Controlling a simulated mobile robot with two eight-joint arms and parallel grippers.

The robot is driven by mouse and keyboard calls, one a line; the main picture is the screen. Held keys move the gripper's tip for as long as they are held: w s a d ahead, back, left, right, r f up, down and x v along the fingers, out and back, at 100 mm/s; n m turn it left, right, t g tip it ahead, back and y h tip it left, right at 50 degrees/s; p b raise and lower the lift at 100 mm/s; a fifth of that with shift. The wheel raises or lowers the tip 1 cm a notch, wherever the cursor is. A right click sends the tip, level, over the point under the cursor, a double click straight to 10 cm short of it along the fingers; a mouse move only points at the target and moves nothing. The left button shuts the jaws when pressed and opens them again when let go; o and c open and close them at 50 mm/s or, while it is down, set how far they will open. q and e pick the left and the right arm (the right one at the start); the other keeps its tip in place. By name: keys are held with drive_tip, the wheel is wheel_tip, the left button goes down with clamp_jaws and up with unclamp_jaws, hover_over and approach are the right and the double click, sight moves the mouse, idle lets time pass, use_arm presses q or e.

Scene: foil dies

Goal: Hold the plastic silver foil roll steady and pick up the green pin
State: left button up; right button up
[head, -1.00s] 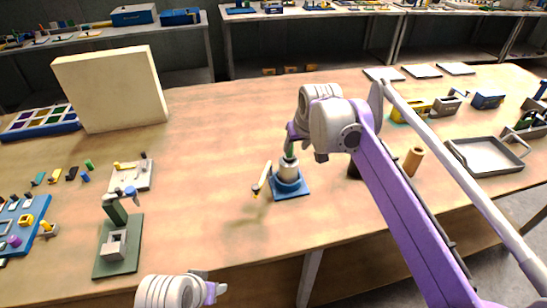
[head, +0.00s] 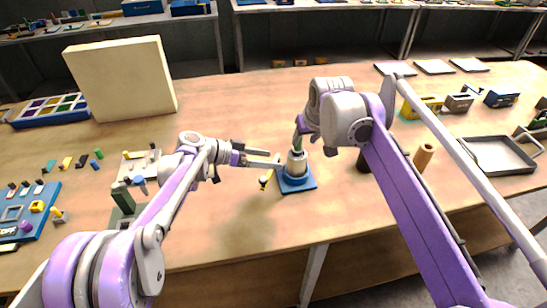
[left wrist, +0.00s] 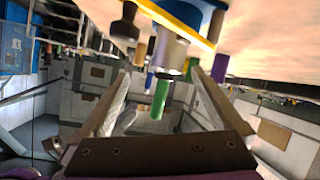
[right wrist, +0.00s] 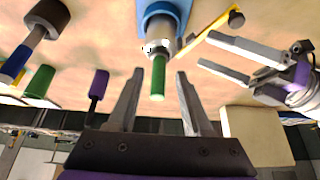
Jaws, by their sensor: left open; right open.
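The silver foil roll (head: 297,162) stands upright on a blue square base (head: 309,185) near the table's front middle. The green pin (right wrist: 158,85) sticks out of its top; it also shows in the left wrist view (left wrist: 160,100). My left gripper (head: 275,161) is open and level beside the roll's left side, its fingertips close to it; contact cannot be told. My right gripper (right wrist: 159,72) is open above the roll, its fingers on either side of the green pin with gaps to both. The arm partly hides the pin in the head view.
A cream block (head: 122,80) stands at the back left. A tan cylinder (head: 423,157) and a grey tray (head: 500,156) are at the right. The table's back middle is clear.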

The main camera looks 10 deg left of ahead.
sight(305, 160)
use_arm(q)
drive_tip(key=w+m, duration=0.1)
drive_tip(key=w+d+f+m+h, duration=0.1)
drive_tip(key=m, duration=0.1)
drive_tip(key=w+f+m, duration=0.1)
drive_tip(key=shift+d+f+m+h, duration=0.2)
drive_tip(key=shift+d+m+h, duration=0.1)
drive_tip(key=shift+d, duration=0.05)
drive_tip(key=x, duration=1)
drive_tip(key=shift+d+f, duration=0.15)
drive_tip(key=shift+d, duration=0.25)
drive_tip(key=c, duration=1.6)
